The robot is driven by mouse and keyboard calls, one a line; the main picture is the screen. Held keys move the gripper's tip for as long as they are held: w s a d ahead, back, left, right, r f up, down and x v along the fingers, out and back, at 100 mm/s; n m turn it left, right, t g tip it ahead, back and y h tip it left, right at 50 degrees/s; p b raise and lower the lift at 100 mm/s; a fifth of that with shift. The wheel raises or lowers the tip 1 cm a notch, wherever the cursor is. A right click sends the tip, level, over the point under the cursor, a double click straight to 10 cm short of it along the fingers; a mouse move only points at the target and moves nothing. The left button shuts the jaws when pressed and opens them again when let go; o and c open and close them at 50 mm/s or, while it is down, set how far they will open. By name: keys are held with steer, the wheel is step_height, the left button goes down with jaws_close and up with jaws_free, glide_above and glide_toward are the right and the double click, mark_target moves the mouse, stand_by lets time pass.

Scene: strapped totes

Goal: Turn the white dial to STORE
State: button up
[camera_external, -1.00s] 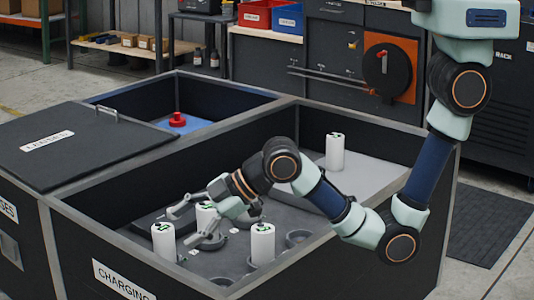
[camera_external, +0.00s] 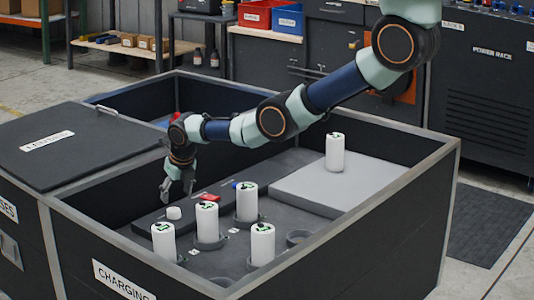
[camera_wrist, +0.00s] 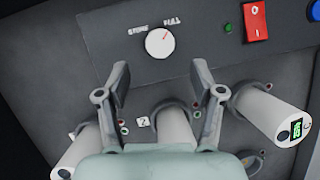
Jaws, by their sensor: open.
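The white dial (camera_wrist: 160,43) sits on a dark control panel (camera_wrist: 100,30); in the external view the dial (camera_external: 174,213) shows as a small white knob at the panel's left part. My gripper (camera_external: 177,194) hangs fingers-down above and slightly behind the dial. In the wrist view my gripper (camera_wrist: 160,73) is open and empty, its fingers spread wide, with the dial between and beyond their tips, apart from them.
A red switch (camera_wrist: 255,20) and a blue button (camera_wrist: 314,10) are on the same panel. Tote walls (camera_external: 100,235) surround the area. A grey raised platform (camera_external: 310,187) lies to the right.

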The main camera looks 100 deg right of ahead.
mark_target(174, 210)
steer(key=b+x, duration=0.6)
steer(key=shift+a+f, duration=0.1)
steer(key=shift+w+d+f+b, duration=0.1)
steer(key=shift+d+f+b, duration=0.25)
steer(key=shift+b, duration=0.65)
steer(key=shift+r, duration=0.1)
steer(key=c, duration=1.1)
steer(key=shift+n+t+p, duration=0.3)
steer(key=shift+n+p, duration=0.1)
steer(key=shift+n, duration=0.3)
steer(key=shift+c, duration=0.2)
